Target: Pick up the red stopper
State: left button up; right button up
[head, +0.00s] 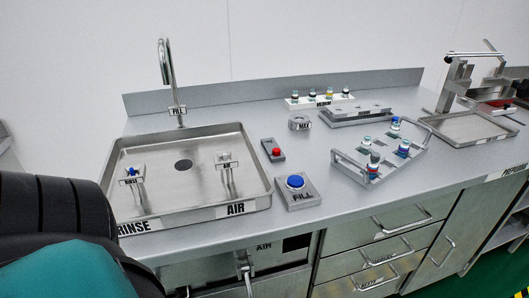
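I cannot make out a red stopper for certain. Small vials with coloured tops stand in a metal carrier (345,170) with raised handles, right of centre. A front vial (374,160) there has a dark top with a hint of red, too small to tell. Two other vials show blue, at the back (395,123) and at the right (404,148). Neither of my grippers is in view.
A sink (245,150) with RINSE and AIR nozzles is at left, under a tall tap (165,62). A red button (276,152) and a blue FILL button (295,182) stand beside it. A metal machine (455,80) with a tray is at far right. Drawers (380,232) lie below.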

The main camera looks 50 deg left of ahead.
aim_at(276, 151)
jog(key=u, duration=1.4)
jog(key=i, duration=0.05)
